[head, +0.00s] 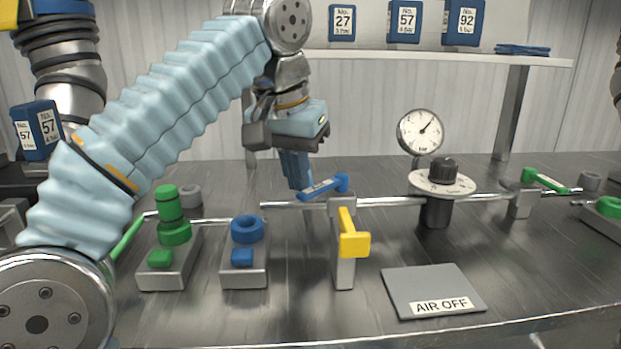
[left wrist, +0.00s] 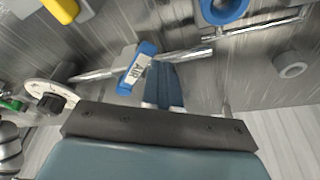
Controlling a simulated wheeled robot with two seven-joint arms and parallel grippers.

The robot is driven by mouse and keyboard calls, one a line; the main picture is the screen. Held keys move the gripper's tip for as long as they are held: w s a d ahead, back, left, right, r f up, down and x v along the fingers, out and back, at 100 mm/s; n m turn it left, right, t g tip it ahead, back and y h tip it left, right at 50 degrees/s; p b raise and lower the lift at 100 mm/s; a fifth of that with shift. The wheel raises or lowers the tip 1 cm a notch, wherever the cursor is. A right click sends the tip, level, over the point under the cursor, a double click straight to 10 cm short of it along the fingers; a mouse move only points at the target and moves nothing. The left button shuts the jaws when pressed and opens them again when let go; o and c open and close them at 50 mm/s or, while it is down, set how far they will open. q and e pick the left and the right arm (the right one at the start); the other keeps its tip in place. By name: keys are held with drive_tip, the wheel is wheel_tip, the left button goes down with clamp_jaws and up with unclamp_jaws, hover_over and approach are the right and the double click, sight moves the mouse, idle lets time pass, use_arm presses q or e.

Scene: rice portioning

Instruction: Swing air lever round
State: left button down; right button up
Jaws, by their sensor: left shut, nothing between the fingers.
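The air lever (head: 322,187) is a blue bar on the metal pipe, lying along it at a slant with its raised end at the right. In the left wrist view the blue lever (left wrist: 137,68) shows its AIR label. My left gripper (head: 299,186) points down with its blue fingers shut and empty, just left of the lever's free end. In the left wrist view the fingers (left wrist: 164,86) are close beside the lever; I cannot tell whether they touch it. My right gripper is not in view.
A yellow lever (head: 354,244) stands in front of the air lever. Right of it are a dial knob (head: 443,172), a gauge (head: 420,132) and a green lever (head: 545,180). A plate (head: 433,284) reading AIR OFF lies in front.

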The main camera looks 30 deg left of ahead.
use_arm(q)
drive_tip(key=shift+d, duration=0.1)
drive_tip(key=shift+s+d, duration=0.25)
drive_tip(key=shift+d, duration=0.25)
drive_tip(key=shift+s+d, duration=0.25)
drive_tip(key=shift+d, duration=0.2)
drive_tip(key=shift+s+d, duration=0.2)
drive_tip(key=shift+d, duration=0.9)
